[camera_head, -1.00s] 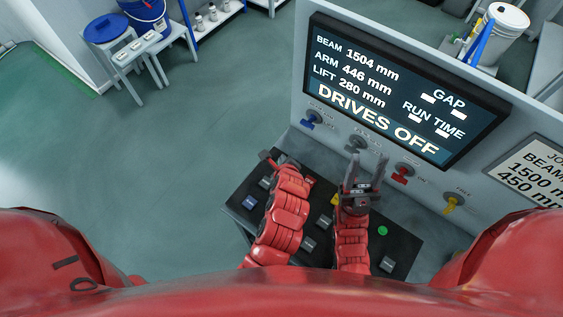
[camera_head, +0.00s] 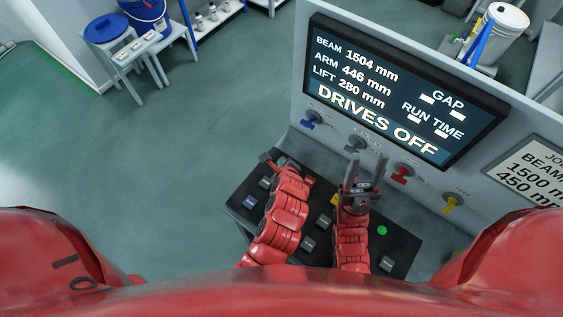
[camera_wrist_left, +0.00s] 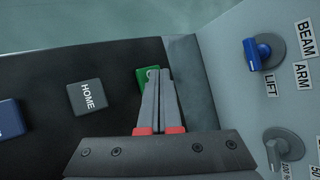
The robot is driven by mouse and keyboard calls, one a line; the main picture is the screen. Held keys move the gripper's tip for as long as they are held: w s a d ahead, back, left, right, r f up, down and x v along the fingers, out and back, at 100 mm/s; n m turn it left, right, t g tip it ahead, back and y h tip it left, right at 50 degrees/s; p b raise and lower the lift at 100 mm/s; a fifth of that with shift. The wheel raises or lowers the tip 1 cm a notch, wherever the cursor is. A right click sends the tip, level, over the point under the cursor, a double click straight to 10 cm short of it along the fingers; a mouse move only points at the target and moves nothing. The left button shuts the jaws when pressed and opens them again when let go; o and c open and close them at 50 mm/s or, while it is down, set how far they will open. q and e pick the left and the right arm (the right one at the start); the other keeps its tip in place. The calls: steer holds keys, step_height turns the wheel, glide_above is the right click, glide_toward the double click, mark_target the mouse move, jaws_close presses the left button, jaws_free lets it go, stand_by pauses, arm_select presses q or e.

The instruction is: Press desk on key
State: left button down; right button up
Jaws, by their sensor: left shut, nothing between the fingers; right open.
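A green key (camera_wrist_left: 143,79) is at the edge of the black desk panel in the left wrist view, partly hidden behind my left gripper's fingers. My left gripper (camera_wrist_left: 158,72) is shut and empty, its tips over the green key; I cannot tell whether they touch it. In the head view my left gripper (camera_head: 266,157) is at the far left corner of the black desk (camera_head: 236,210), and no green key shows there. My right gripper (camera_head: 365,163) is open and empty, above the desk's right part. The screen (camera_head: 400,90) reads DRIVES OFF.
A grey HOME key (camera_wrist_left: 87,96) and a blue key (camera_wrist_left: 10,118) lie left of the green one. A round green button (camera_head: 382,230) is on the desk's right side. Blue (camera_head: 311,119), grey (camera_head: 357,142), red (camera_head: 402,172) and yellow (camera_head: 452,203) knobs line the upright panel.

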arm_select(q)
steer(key=shift+f, duration=0.25)
steer(key=shift+r, duration=0.1)
stand_by(0.4)
steer(key=shift+r+p, duration=0.8)
steer(key=shift+p, duration=0.25)
step_height(320, 180, up, 5)
steer(key=p, duration=0.5)
steer(key=shift+r, duration=0.1)
stand_by(0.4)
